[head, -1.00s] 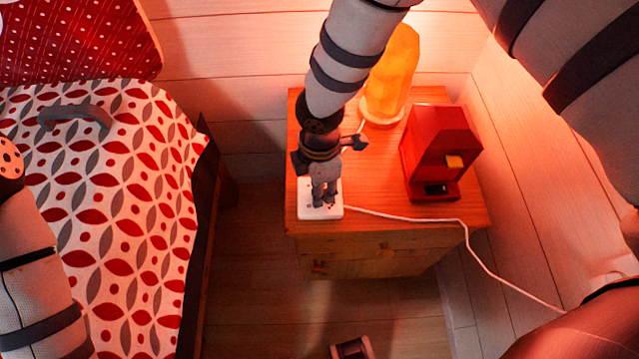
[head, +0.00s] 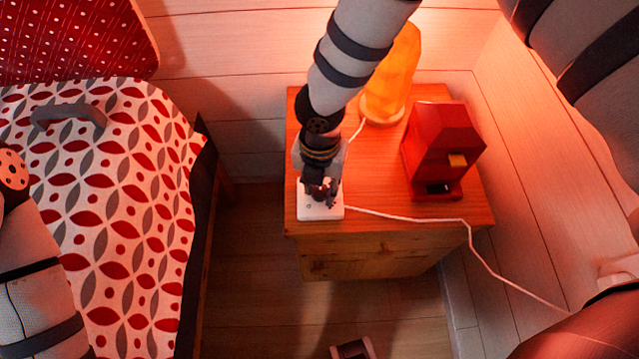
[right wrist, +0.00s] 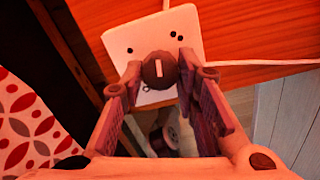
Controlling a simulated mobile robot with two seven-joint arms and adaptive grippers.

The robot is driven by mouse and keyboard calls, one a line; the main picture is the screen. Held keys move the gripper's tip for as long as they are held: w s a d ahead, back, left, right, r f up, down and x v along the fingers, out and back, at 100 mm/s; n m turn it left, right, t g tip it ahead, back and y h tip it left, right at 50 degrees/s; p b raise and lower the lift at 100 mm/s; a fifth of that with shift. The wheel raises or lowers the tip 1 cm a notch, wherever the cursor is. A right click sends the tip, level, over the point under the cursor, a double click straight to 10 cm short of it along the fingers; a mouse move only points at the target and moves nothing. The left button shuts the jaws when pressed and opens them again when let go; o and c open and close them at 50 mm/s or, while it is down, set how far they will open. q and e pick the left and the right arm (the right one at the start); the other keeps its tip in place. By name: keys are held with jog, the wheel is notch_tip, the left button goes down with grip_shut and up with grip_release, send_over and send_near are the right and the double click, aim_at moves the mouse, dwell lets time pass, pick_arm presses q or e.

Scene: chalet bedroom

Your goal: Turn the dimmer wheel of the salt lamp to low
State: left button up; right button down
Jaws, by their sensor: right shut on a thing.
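The salt lamp (head: 391,75) glows orange at the back of the nightstand. Its white dimmer box (head: 320,212) lies at the nightstand's front left corner and also shows in the right wrist view (right wrist: 182,25). The dark round dimmer wheel (right wrist: 160,71) carries a white line, nearly upright in that view. My right gripper (right wrist: 159,76) is shut on the wheel, one finger on each side. In the head view my right gripper (head: 321,190) points down over the box and hides the wheel. My left forearm shows at the lower left; its gripper is out of view.
A red machine (head: 440,150) stands on the nightstand (head: 375,185), right of the box. A white cable (head: 410,217) runs from the box over the edge to the lower right. The bed (head: 110,190) is at left, with a floor gap between.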

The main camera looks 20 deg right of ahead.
aim_at(320, 190)
jog(key=n, duration=0.5)
jog(key=shift+f, duration=0.1)
pick_arm(q)
jog(key=shift+s+f+b, duration=0.45)
jog(key=shift+s+f, duration=0.05)
jog(key=shift+f, duration=0.05)
pick_arm(e)
jog(key=n, duration=0.5)
jog(key=shift+n, duration=0.4)
jog(key=c, duration=1.2)
grip_release()
jog(key=shift+c, duration=0.2)
notch_tip(320, 190, up, 12)
